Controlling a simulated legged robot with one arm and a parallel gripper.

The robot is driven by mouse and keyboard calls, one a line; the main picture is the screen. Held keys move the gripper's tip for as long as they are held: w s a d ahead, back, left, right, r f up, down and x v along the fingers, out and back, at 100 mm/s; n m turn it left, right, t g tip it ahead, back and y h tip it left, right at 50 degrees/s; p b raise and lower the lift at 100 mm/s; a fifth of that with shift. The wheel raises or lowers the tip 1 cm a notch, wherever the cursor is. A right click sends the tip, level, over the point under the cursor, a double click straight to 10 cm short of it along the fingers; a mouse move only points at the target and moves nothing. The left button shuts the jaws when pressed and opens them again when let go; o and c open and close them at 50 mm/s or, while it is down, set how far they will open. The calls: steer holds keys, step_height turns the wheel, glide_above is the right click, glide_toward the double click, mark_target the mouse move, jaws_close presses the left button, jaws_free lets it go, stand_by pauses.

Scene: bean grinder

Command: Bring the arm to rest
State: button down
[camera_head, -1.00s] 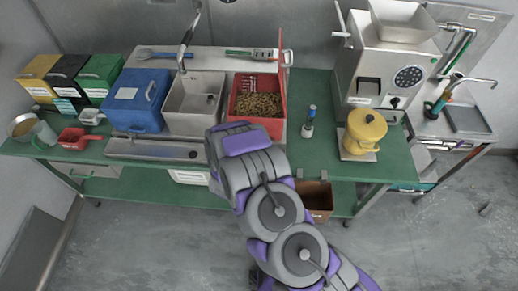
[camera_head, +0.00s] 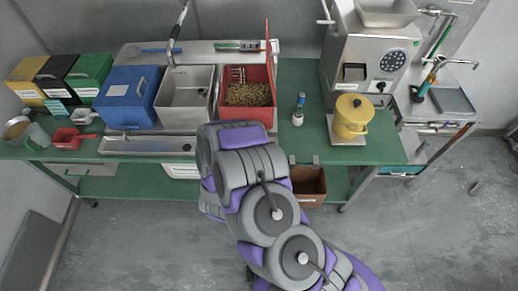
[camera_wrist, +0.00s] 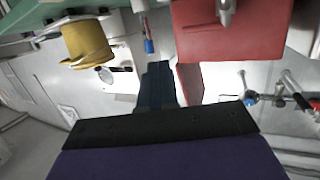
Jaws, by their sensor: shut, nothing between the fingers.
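My arm, in grey and purple, rises from the bottom right of the head view and folds up in front of the green table (camera_head: 310,150). Its end hides my gripper in that view. In the wrist view my gripper (camera_wrist: 158,85) shows as dark fingers closed together, with nothing between them. A yellow lidded pot (camera_head: 352,118) stands on a small pale plate on the table, to the right of my arm; it also shows at the upper left of the wrist view (camera_wrist: 88,42).
The grinder (camera_head: 372,50) stands at the right. A brown bin (camera_head: 309,187) is beside my arm, below the table edge. Open floor lies in front.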

steer(key=w+a+r+g+y, duration=0.1)
steer(key=a+r+g+y, duration=0.15)
steer(key=a, duration=0.25)
steer(key=w+a+r+g+y, duration=0.1)
steer(key=a+r+g+y, duration=0.1)
steer(key=a+y, duration=0.25)
steer(key=s+a+r+n+g+y+b, duration=0.1)
steer(key=s+a+r+n+g+y, duration=0.2)
steer(key=r, duration=0.5)
steer(key=s+d+r+g+h, duration=0.1)
steer(key=s+d+r, duration=0.3)
steer(key=s+d, duration=0.4)
steer(key=s+d+r+n+g+h+b, duration=0.1)
steer(key=s+d+r+g, duration=0.3)
steer(key=s+d, duration=0.4)
steer(key=s+d+r+g+h, duration=0.1)
steer(key=s+d+r+g, duration=0.2)
steer(key=s+d, duration=0.5)
steer(key=s+r, duration=0.1)
steer(key=s, duration=0.6)
steer(key=shift+s+r+n+h, duration=0.15)
steer(key=shift+s+n+h, duration=0.15)
steer(key=shift+s+n, duration=0.1)
